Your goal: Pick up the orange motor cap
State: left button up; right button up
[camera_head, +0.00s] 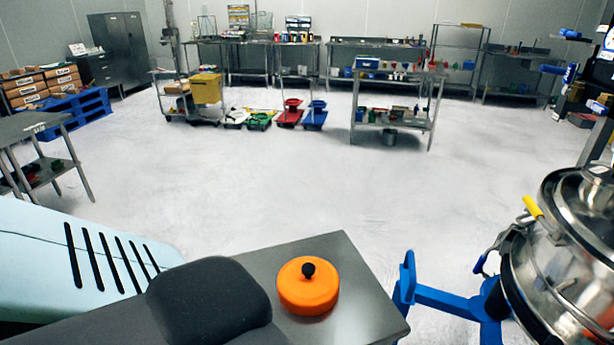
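The orange motor cap (308,289) is a round, squat disc with a small black knob on top. It sits upright on the right part of a grey metal table (365,305) at the bottom centre. Nothing touches it, and its top and near side show in full. Neither gripper is in view. A dark rounded shape (208,300) comes in from the lower left and covers part of the table just left of the cap; I cannot tell what it is.
A shiny steel sifter vessel (570,270) with a yellow handle stands right of the table, beside a blue frame (450,300). A pale blue slotted body (90,255) fills the lower left. Open floor (270,180) lies beyond; benches line the back wall.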

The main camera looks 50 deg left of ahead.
aim_at(307, 287)
jog(key=u, duration=1.5)
jog(key=z, duration=1.95)
jog(key=u, duration=1.95)
